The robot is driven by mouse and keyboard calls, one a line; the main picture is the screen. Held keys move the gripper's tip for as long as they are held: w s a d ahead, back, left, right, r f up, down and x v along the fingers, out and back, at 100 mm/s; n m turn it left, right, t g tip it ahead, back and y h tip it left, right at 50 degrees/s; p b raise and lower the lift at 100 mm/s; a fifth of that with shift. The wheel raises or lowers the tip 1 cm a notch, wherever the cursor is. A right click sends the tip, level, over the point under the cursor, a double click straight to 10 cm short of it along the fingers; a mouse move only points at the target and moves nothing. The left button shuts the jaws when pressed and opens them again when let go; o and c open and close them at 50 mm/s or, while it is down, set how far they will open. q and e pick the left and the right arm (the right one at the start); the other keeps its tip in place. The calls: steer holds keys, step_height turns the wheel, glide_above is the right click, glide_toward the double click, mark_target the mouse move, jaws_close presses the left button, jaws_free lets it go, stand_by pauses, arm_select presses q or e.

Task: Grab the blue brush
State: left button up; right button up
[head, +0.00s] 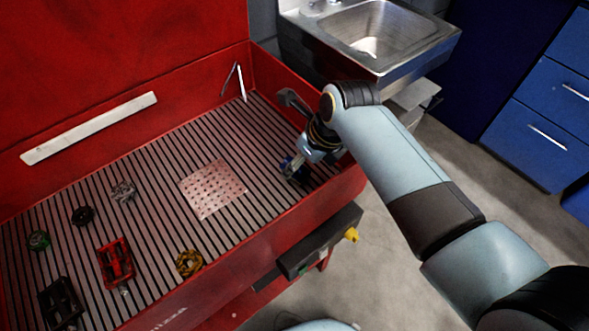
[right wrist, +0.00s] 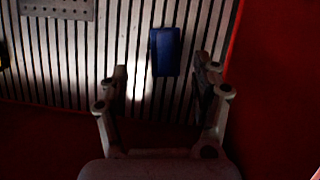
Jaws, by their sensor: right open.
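The blue brush shows in the right wrist view as a blue block (right wrist: 165,52) lying on the slatted bench top. It lies ahead of and partly between the fingers of my right gripper (right wrist: 162,78), nearer the right finger. The fingers are spread, and I see no clear contact. In the head view my right gripper (head: 294,168) is low over the right end of the bench. A bit of blue shows there, but the gripper hides most of that spot. My left gripper is not in view.
The red bench walls (head: 300,92) rise close beside and behind the right gripper. A perforated plate (head: 213,188) lies mid-bench. A yellow coil (head: 188,263), a red tool (head: 115,262) and a black tray (head: 60,303) lie left. A sink (head: 375,35) stands behind.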

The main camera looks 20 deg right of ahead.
steer(key=x, duration=0.2)
steer(key=b+x, duration=0.1)
steer(key=x, duration=0.2)
steer(key=shift+w+d+f, duration=0.2)
steer(key=shift+w+f, duration=0.1)
steer(key=shift+w, duration=0.15)
steer(key=shift+r, duration=0.1)
steer(key=c, duration=1.2)
